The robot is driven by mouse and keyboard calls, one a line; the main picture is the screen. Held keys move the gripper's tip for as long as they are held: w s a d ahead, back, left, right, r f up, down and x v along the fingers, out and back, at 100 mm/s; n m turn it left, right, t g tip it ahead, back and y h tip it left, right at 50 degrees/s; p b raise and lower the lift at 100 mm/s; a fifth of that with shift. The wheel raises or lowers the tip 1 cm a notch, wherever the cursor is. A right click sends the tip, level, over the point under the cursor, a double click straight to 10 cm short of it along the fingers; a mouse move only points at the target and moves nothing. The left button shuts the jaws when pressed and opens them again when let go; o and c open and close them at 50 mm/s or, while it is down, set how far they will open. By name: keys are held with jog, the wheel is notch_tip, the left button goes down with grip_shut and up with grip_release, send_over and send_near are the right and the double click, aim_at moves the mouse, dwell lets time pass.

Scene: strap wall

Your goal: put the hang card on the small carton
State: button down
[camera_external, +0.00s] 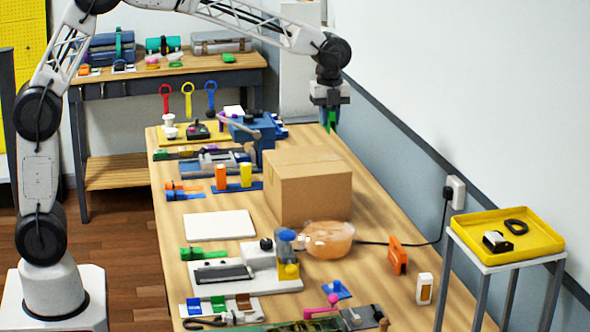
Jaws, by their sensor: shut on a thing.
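My gripper (331,107) is over the far right part of the long wooden table, beside the wall. It is shut on a narrow green piece (332,122) that hangs below the fingers. This looks like the hang card, but it is too small to be sure. A closed brown cardboard carton (308,190) stands upright on the middle of the table, nearer the camera than my gripper. It is the only plain carton I see; I cannot tell for sure whether it is the small carton. Its top is bare.
A blue box (254,134) stands behind the carton, left of my gripper. A clear amber container (328,240) lies in front of the carton. An orange block (397,256) and a white block (424,288) stand at right. A yellow tray (470,222) is on a stand.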

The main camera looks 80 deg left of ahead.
jog(key=s+a+f, duration=0.1)
jog(key=s+a, duration=0.2)
jog(key=s, duration=0.7)
jog(key=s+a+f, duration=0.1)
jog(key=s+a, duration=0.2)
jog(key=s, duration=0.7)
jog(key=shift+w+d+f, duration=0.1)
jog(key=shift+d+f, duration=0.05)
jog(key=shift+f, duration=1)
jog(key=shift+w+d+f, duration=0.1)
jog(key=shift+f, duration=1.05)
send_over(307, 162)
jog(key=shift+f, duration=0.75)
jog(key=shift+f, duration=1.7)
jog(key=shift+f, duration=0.15)
jog(key=c, duration=1)
grip_release()
jog(key=shift+c, duration=0.2)
